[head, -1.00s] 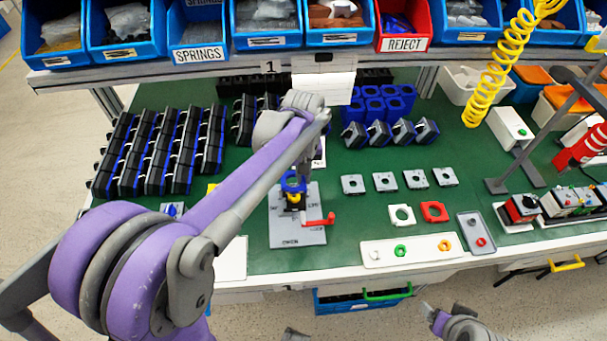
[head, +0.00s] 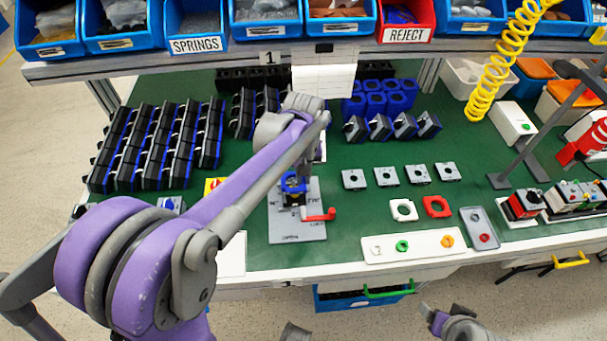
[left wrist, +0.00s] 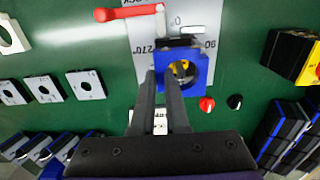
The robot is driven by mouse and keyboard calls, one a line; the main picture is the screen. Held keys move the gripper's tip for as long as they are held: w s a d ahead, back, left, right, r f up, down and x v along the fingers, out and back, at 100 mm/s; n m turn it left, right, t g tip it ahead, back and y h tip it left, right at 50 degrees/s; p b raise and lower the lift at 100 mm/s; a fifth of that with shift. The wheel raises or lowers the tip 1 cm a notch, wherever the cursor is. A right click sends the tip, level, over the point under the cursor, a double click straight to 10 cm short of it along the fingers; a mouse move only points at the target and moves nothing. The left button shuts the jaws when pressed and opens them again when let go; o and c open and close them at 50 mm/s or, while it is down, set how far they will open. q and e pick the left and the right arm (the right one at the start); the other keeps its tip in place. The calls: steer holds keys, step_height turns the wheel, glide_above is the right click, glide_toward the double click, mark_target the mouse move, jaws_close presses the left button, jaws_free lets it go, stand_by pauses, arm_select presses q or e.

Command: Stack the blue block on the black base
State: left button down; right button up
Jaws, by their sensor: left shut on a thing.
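The blue block (head: 293,185) has a round hole and is between the fingers of my left gripper (head: 297,173). The left wrist view shows the fingers (left wrist: 163,90) closed on one side of the blue block (left wrist: 199,66), with yellow visible through its hole. The black base (head: 291,200) is directly below the block on the grey plate (head: 300,230) with the red lever. In the left wrist view, a dark edge of the base (left wrist: 180,42) shows behind the block. I cannot tell whether they touch. My right gripper (head: 446,316) is partly visible at the bottom edge, away from the block.
Grey square plates (head: 387,176) lie to the right, beside white and red (head: 436,207) square frames. Rows of black and blue blocks (head: 163,150) stand at left. Bins line the shelf above.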

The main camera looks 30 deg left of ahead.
arm_select(q)
steer(key=shift+f, duration=0.35)
steer(key=c, duration=0.8)
jaws_free()
steer(key=shift+c, duration=0.2)
step_height(320, 180, up, 11)
steer(key=s+d+f+m+t+p, duration=0.2)
steer(key=s+f+m, duration=0.1)
steer(key=s, duration=0.5)
steer(key=s+d+f+m+t+p, duration=0.2)
steer(key=s+f+m+t, duration=0.1)
steer(key=s, duration=0.6)
steer(key=shift+d+f, duration=0.15)
steer(key=shift+d, duration=0.15)
